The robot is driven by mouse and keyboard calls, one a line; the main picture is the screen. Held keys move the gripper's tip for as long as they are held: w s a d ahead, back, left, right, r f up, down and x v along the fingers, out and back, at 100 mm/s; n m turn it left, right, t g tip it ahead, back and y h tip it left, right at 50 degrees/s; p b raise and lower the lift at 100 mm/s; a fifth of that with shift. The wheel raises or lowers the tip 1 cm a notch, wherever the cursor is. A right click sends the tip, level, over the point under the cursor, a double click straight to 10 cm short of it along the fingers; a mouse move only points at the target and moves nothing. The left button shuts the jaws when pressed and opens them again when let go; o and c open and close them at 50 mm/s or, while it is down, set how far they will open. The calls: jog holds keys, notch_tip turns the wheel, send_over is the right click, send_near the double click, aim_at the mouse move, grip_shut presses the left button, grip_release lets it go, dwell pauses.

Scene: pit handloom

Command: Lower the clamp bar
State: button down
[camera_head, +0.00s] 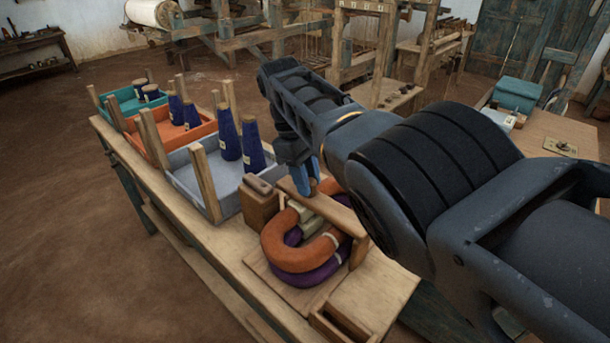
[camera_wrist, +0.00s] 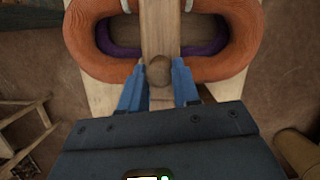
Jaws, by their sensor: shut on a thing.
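The clamp bar (camera_head: 338,213) is a wooden bar crossing above an orange skein (camera_head: 288,257) and a purple skein (camera_head: 308,279) on a wooden board. In the wrist view the bar (camera_wrist: 160,25) runs up the middle over both skeins, with a round wooden knob (camera_wrist: 158,72) at its near end. My gripper (camera_head: 306,189) reaches down to the bar. Its blue fingers, seen in the wrist view (camera_wrist: 158,85), are on either side of the knob end and shut on the bar. My arm hides part of the clamp, and I cannot tell whether the bar touches the skeins.
A wooden block (camera_head: 261,206) stands at the clamp's left. Behind it are a grey tray (camera_head: 206,190) with dark blue cones, an orange tray (camera_head: 168,146) and a teal tray (camera_head: 126,103). An open wooden box (camera_head: 335,327) sits at the bench's front. Looms stand behind.

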jog(key=shift+s+f, duration=0.1)
jog(key=shift+f, duration=0.15)
jog(key=c, duration=1.1)
grip_release()
jog(key=shift+f, duration=0.1)
jog(key=o, duration=0.3)
jog(key=shift+r, duration=0.2)
jog(key=b+v, duration=0.2)
jog(key=v, duration=0.5)
jog(key=shift+r, duration=0.35)
jog(key=shift+a, duration=0.1)
